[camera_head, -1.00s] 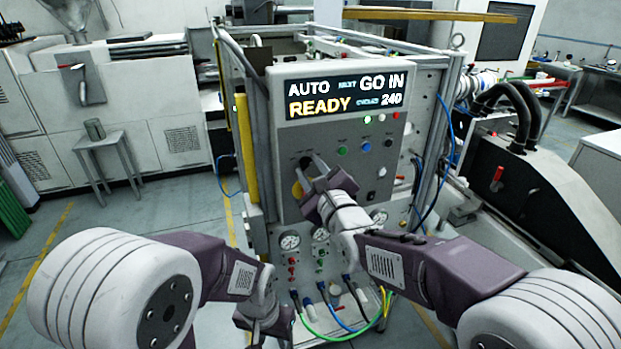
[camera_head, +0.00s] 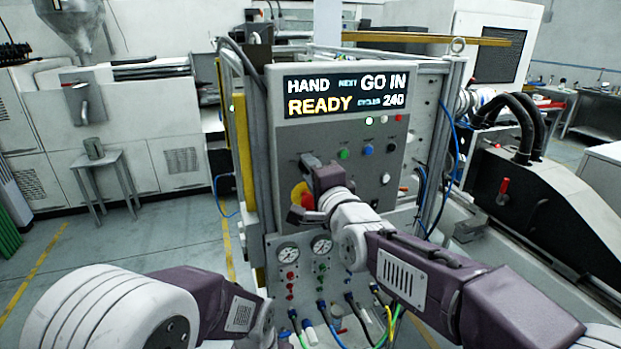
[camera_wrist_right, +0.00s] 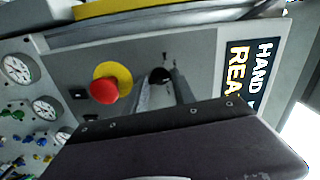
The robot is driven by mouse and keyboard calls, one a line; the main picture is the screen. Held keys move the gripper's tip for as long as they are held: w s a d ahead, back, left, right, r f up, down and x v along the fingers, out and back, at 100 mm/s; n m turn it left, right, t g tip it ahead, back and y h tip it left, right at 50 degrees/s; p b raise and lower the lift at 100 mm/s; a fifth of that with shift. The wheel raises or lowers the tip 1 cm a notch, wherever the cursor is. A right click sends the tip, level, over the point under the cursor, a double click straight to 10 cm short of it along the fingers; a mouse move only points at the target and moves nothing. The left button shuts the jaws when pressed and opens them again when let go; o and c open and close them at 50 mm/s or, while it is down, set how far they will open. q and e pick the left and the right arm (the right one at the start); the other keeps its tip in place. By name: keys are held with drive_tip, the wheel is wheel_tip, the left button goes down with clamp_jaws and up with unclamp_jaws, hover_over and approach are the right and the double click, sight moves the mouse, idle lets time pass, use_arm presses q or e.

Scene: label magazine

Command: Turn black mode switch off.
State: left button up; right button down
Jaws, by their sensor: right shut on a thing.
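The black mode switch (camera_wrist_right: 159,76) sits on the grey control panel (camera_head: 335,140), between the fingers of my right gripper (camera_wrist_right: 162,80) in the right wrist view. The right gripper (camera_head: 310,168) is shut on it. In the head view the gripper and wrist hide the switch. The display (camera_head: 345,94) above reads HAND, READY, NEXT GO IN and 240 cycles; part of it shows in the right wrist view (camera_wrist_right: 250,75). My left arm is at the lower left and its gripper is out of frame.
A red mushroom button (camera_wrist_right: 104,90) on a yellow disc is close beside the right gripper. Green (camera_head: 344,154) and blue (camera_head: 367,149) buttons lie to its right. Gauges (camera_head: 289,252) and hoses are below. A metal stool (camera_head: 100,160) stands at left on open floor.

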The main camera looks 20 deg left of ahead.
drive_tip(key=n, duration=0.2)
drive_tip(key=shift+f+n+b, duration=0.1)
drive_tip(key=shift+n+b, duration=0.25)
drive_tip(key=shift+n, duration=0.05)
drive_tip(key=n, duration=0.2)
drive_tip(key=shift+n, duration=0.4)
drive_tip(key=n, duration=0.3)
drive_tip(key=shift+n, duration=1.8)
drive_tip(key=c, duration=1)
unclamp_jaws()
drive_tip(key=shift+c, duration=0.2)
